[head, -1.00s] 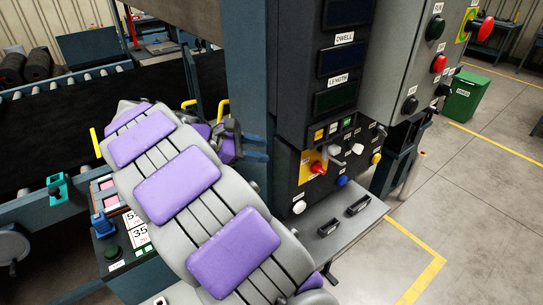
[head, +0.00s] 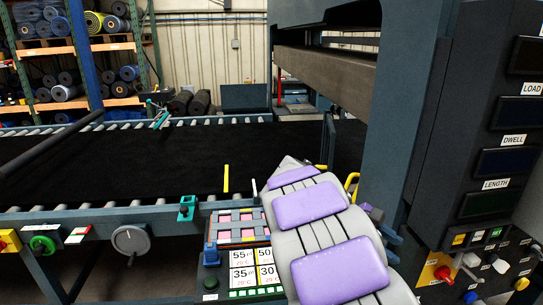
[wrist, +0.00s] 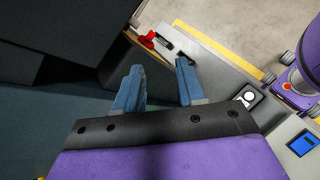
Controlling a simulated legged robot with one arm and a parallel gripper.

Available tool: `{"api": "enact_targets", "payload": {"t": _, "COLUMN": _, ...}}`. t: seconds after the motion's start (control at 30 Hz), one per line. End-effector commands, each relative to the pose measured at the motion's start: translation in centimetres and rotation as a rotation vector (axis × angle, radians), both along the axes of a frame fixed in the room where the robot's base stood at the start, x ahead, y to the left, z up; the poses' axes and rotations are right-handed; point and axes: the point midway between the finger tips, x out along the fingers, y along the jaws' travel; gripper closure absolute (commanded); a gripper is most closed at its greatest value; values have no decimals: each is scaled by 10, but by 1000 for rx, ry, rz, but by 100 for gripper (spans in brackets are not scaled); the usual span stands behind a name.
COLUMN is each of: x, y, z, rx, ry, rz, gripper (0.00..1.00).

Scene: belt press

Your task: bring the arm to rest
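My arm, grey with purple pads, reaches up from the bottom right of the head view towards the belt's right part, beside the press column (head: 408,110). In the wrist view my gripper (wrist: 158,68) shows two blue fingers spread apart with a gap between them. Nothing is held in the gap. Beyond the fingers are a grey ledge (wrist: 220,68) and a red handle (wrist: 147,40), apart from the fingertips as far as I can tell. In the head view the arm's far end is mostly hidden behind its own links.
A black belt (head: 120,165) runs across on rollers. The control panel (head: 480,150) stands close on the right. A tray with number cards (head: 244,275) is left of my arm. A teal clamp (head: 187,208) and handwheel (head: 130,240) sit on the front rail. Racks of rolls (head: 60,90) stand behind.

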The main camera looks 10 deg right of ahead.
Motion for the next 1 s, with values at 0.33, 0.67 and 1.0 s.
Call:
{"api": "enact_targets", "payload": {"t": 0.33, "x": -93, "y": 37, "z": -24, "rx": 212, "ry": -210, "rz": -193, "gripper": 61}}
{"api": "enact_targets", "payload": {"t": 0.67, "x": -188, "y": 113, "z": -65, "rx": 477, "ry": -412, "rz": -457, "gripper": 61}}
{"api": "enact_targets", "payload": {"t": 1.0, "x": -259, "y": 187, "z": -96, "rx": 678, "ry": -516, "rz": -693, "gripper": 61}}
